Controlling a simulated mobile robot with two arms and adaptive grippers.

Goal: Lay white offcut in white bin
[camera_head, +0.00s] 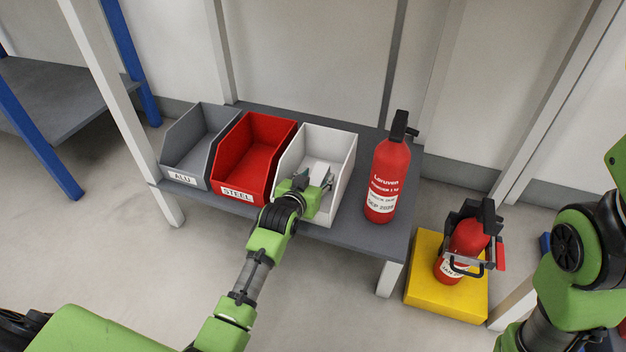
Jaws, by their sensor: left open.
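The white bin (345,178) stands open at the right end of a row of three bins on a dark grey shelf. My left gripper (322,180) is at the bin's front opening, reaching into it from the front left. Its jaws are open. A small pale piece, seemingly the white offcut (319,170), shows inside the bin at the gripper's fingers. The gripper partly hides it, and I cannot tell whether it touches the bin floor. My right arm shows at the right edge, but its gripper is out of view.
A red bin (256,138) labelled STEEL and a grey bin (198,135) labelled ALU stand to the left. A red fire extinguisher (388,170) stands just right of the white bin. Another extinguisher (468,238) is on a yellow block (430,285). White posts flank the shelf.

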